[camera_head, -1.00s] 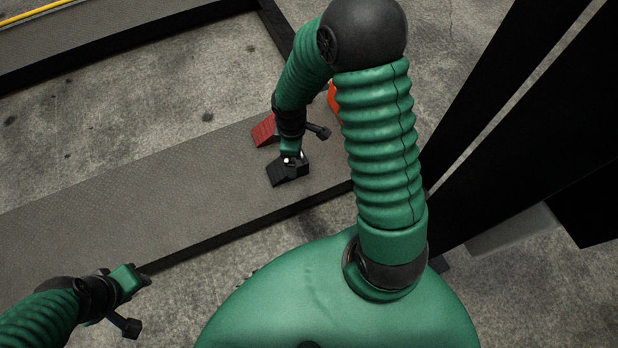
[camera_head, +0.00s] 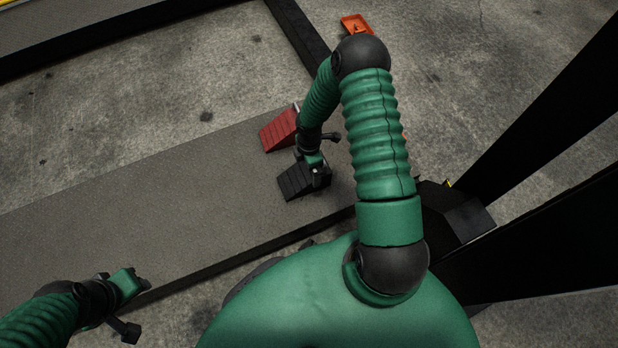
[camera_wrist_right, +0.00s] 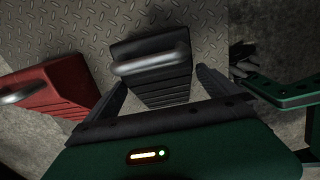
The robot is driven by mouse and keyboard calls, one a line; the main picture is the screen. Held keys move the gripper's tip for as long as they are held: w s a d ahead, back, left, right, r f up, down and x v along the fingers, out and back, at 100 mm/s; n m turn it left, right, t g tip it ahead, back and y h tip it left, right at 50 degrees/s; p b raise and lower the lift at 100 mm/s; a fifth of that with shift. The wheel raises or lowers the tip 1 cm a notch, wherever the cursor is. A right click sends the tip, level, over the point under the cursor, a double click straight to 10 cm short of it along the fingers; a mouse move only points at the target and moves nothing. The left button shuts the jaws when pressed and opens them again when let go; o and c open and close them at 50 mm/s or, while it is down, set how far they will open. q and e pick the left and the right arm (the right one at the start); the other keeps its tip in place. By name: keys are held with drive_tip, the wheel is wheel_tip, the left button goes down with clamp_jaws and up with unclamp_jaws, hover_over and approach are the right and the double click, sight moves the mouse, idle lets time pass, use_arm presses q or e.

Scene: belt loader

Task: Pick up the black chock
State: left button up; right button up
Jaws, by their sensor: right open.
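The black chock (camera_head: 296,183) lies on the grey walkway plate near its right end in the head view. In the right wrist view the black chock (camera_wrist_right: 158,88) shows its ribbed slope and a grey bar handle (camera_wrist_right: 150,60) across it. My right gripper (camera_head: 320,178) is at the chock's right side in the head view and hides part of it. In the wrist view its two fingers (camera_wrist_right: 163,92) are spread apart, one on each side of the chock. Whether they touch it I cannot tell. My left gripper (camera_head: 144,283) hangs over the walkway's near edge, away from both chocks; its jaws are unclear.
A red chock (camera_head: 280,130) lies just behind the black one; it also shows in the wrist view (camera_wrist_right: 55,85). An orange object (camera_head: 357,24) lies on the floor at the top. Black beams (camera_head: 545,235) stand at the right. The walkway's left part (camera_head: 130,220) is clear.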

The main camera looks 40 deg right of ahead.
wheel_tip(320, 180, down, 5)
drive_tip(key=b, duration=0.4)
drive_tip(key=shift+f, duration=0.15)
drive_tip(key=shift+d, duration=0.1)
drive_tip(key=shift+c, duration=0.3)
drive_tip(key=shift+w, duration=0.1)
drive_tip(key=c, duration=1.7)
drive_tip(key=shift+r, duration=0.2)
drive_tip(key=shift+c, duration=0.2)
